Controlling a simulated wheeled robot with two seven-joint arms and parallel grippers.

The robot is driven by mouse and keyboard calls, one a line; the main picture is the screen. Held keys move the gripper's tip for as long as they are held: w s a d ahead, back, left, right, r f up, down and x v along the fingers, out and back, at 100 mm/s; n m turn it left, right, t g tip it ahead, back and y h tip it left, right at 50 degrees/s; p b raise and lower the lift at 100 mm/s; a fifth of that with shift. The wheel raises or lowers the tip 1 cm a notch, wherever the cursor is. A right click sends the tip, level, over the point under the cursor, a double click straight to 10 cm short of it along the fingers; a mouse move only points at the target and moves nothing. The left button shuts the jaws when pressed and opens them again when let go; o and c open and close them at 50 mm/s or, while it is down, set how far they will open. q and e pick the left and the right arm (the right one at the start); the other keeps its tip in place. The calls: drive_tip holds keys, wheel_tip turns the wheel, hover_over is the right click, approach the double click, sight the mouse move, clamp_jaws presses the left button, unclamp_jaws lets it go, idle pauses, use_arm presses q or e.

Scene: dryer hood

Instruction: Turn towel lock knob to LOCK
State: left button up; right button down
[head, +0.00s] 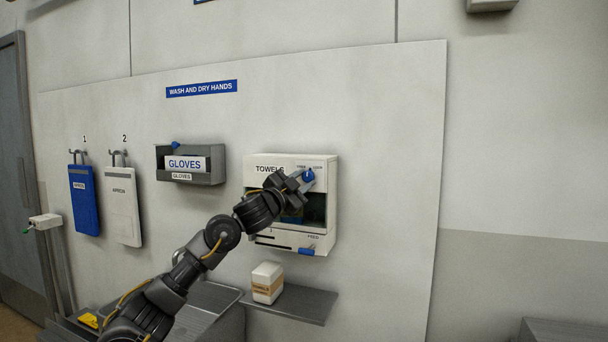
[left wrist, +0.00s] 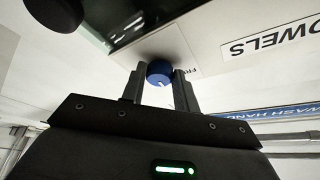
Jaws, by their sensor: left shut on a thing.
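The towel dispenser (head: 328,205) is a white box on the wall panel, marked TOWELS, with a dark window. Its round blue lock knob (head: 309,175) is at the upper right of the front, under small lettering. My left gripper (head: 303,178) is shut on the knob. In the left wrist view the knob (left wrist: 159,71) sits between the two fingers, with a small white mark on its lower edge. The lettering beside it is partly hidden by a finger, so I cannot read the knob's setting. My right gripper is not in view.
A blue FEED lever (head: 307,251) is at the dispenser's lower right. A grey shelf (head: 300,305) below holds a white carton (head: 267,283). A grey glove box (head: 205,176) and two aprons, blue (head: 84,205) and white (head: 123,210), hang to the left. The wall to the right is clear.

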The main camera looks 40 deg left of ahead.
use_arm(q)
drive_tip(key=m+h+p, duration=0.1)
drive_tip(key=m+p, duration=0.1)
drive_tip(key=r+m+g+p, duration=0.1)
drive_tip(key=m+p, duration=0.1)
drive_tip(key=m, duration=0.1)
drive_tip(key=shift+a+h, duration=0.15)
drive_tip(key=shift+h, duration=0.25)
drive_tip(key=shift+m+g+p, duration=0.6)
drive_tip(key=shift+m+p, duration=0.25)
drive_tip(key=shift+m, duration=0.25)
drive_tip(key=shift+f+m+g+p, duration=0.1)
drive_tip(key=shift+m+g+p, duration=0.2)
drive_tip(key=shift+m+p, duration=0.35)
drive_tip(key=o, duration=1)
drive_tip(key=shift+s, duration=0.1)
